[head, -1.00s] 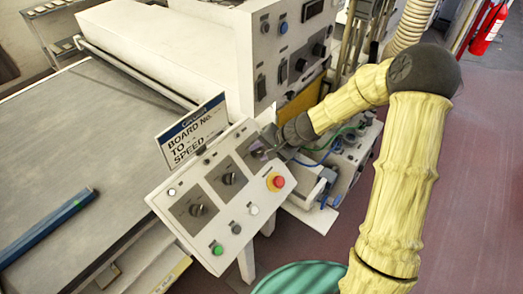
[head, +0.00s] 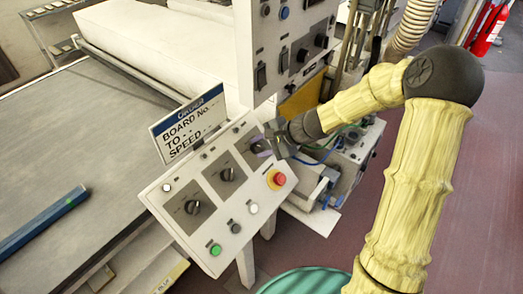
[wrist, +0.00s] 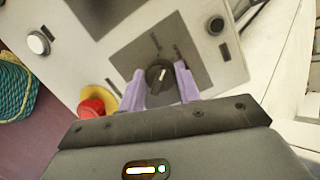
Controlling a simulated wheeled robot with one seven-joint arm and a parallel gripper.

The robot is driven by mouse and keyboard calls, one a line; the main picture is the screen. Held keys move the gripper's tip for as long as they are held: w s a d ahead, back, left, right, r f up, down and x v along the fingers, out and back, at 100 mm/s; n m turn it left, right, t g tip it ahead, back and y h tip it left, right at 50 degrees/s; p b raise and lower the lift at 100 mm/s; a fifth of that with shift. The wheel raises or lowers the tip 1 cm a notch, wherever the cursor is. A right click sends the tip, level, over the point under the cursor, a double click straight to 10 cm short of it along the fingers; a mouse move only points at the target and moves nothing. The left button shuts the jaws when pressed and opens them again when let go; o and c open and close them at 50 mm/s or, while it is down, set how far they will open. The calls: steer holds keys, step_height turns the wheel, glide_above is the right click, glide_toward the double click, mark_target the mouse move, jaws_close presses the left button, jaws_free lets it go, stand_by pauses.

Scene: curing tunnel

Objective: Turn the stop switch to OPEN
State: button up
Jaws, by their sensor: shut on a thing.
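The grey sloped control panel (head: 205,235) carries three dark rotary switches on grey plates. The right-hand switch, a round dark knob (wrist: 158,76) on a dark plate (wrist: 125,55), is between the fingers of my gripper (wrist: 159,88). The two purple fingers are closed against its sides. Its white pointer mark leans slightly right of straight up in the wrist view. The small labels by it are too blurred to read. In the head view my gripper (head: 265,148) covers most of this knob.
The middle switch (head: 227,174) and left switch (head: 193,207) are free. A red mushroom button (head: 279,179) on yellow sits close to my gripper, also in the wrist view (wrist: 92,108). A sign (head: 187,125) stands behind the panel. A taller cabinet (head: 270,80) rises behind.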

steer(key=shift+m+b, duration=0.8)
steer(key=shift+m, duration=0.6)
steer(key=o, duration=1)
steer(key=shift+c, duration=0.2)
steer(key=v, duration=1.7)
steer(key=shift+s+d+b, duration=0.25)
steer(key=shift+d+b, duration=0.05)
steer(key=shift+b, duration=0.1)
steer(key=shift+f, duration=0.1)
